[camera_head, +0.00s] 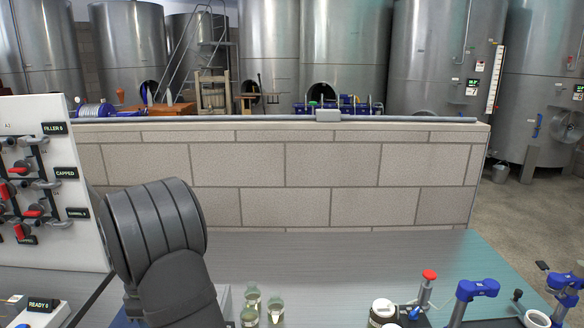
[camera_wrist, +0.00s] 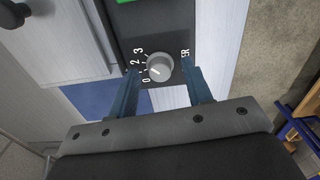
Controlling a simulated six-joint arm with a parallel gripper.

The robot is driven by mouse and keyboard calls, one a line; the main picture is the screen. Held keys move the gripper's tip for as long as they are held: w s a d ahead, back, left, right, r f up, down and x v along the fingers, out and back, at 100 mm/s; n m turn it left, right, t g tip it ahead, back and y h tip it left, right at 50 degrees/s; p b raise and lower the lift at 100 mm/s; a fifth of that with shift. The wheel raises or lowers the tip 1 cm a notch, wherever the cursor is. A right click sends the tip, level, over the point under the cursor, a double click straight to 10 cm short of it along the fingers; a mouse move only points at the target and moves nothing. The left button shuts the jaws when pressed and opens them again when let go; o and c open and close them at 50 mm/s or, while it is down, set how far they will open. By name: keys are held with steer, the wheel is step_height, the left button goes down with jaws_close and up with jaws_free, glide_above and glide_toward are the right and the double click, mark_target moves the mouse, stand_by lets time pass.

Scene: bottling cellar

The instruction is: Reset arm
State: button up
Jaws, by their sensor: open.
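My gripper (camera_wrist: 160,92) shows in the wrist view with its two blue-grey fingers apart. A round grey knob (camera_wrist: 160,67) on a dark panel (camera_wrist: 150,32) lies between and just beyond the fingertips. The numbers 0, 2 and 3 are readable beside the knob. I cannot tell whether the fingers touch the knob or panel. In the head view a dark grey arm link of mine stands at the lower left, and the gripper is out of the picture.
A white valve panel (camera_head: 85,130) stands at the left, with a READY box (camera_head: 40,312) below. Small jars (camera_head: 252,297), a white-lidded jar (camera_head: 383,308), a red-topped stand (camera_head: 428,280) and a blue clamp-like tool (camera_head: 477,290) stand along the front. The bench (camera_head: 340,255) behind them is clear up to a block wall (camera_head: 300,175).

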steer(key=n, duration=0.6)
stand_by(0.4)
steer(key=o, duration=0.9)
steer(key=shift+o, duration=1.4)
steer(key=shift+r, duration=0.2)
steer(key=s+d+r+m+t, duration=0.1)
steer(key=s+d+r+m, duration=0.15)
steer(key=r, duration=0.55)
steer(key=s+d+r+m, duration=0.1)
steer(key=d+r+m, duration=0.15)
steer(key=r, duration=0.45)
steer(key=s+d+r+m+t, duration=0.15)
steer(key=d+r, duration=0.25)
steer(key=r, duration=0.4)
steer(key=x, duration=1)
steer(key=shift+s+a+m+g, duration=0.2)
steer(key=shift+s+m+g, duration=0.15)
